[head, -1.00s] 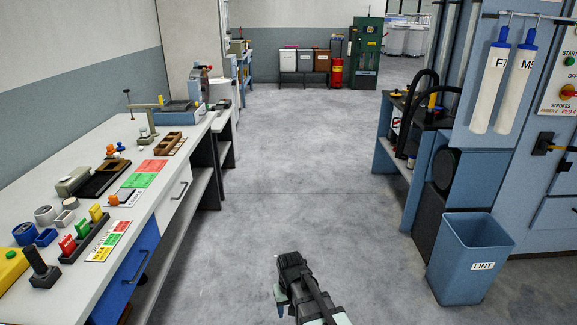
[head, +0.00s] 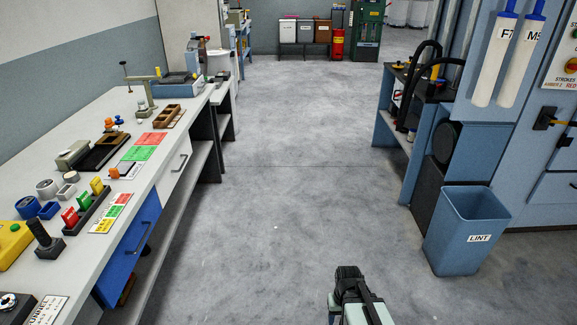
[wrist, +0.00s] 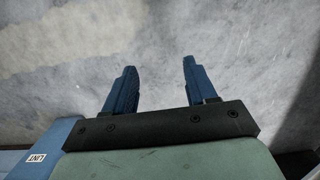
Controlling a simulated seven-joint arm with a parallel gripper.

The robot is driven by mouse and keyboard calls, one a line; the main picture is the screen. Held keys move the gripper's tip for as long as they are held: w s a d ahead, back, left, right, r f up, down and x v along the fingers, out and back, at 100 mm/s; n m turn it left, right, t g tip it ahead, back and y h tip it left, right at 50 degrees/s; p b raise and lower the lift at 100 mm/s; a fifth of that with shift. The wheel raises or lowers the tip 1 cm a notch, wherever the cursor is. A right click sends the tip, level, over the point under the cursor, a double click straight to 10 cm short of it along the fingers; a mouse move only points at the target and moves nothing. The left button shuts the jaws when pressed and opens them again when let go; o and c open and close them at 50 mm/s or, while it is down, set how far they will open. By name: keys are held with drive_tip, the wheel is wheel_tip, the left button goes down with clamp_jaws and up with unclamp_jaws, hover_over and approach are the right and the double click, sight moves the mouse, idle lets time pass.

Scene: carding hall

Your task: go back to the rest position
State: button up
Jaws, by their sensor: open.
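My gripper (head: 350,285) shows at the bottom of the head view, right of centre, above the grey floor. Its fingers are hard to make out there. In the wrist view my gripper (wrist: 159,75) has its two blue fingers spread apart, with nothing between them and bare floor beyond.
A blue LINT bin (head: 465,248) stands to the right of my gripper; its edge and label show at lower left in the wrist view (wrist: 65,133). A long workbench (head: 165,207) with coloured cards and tools runs along the left. The floor aisle (head: 280,165) between is clear.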

drive_tip(key=s+f+g, duration=0.2)
drive_tip(key=s+f, duration=0.6)
drive_tip(key=s, duration=0.4)
drive_tip(key=s+f+g, duration=0.3)
drive_tip(key=s+f, duration=0.4)
drive_tip(key=s, duration=0.6)
drive_tip(key=shift+s+f+g, duration=0.3)
drive_tip(key=shift+f, duration=0.05)
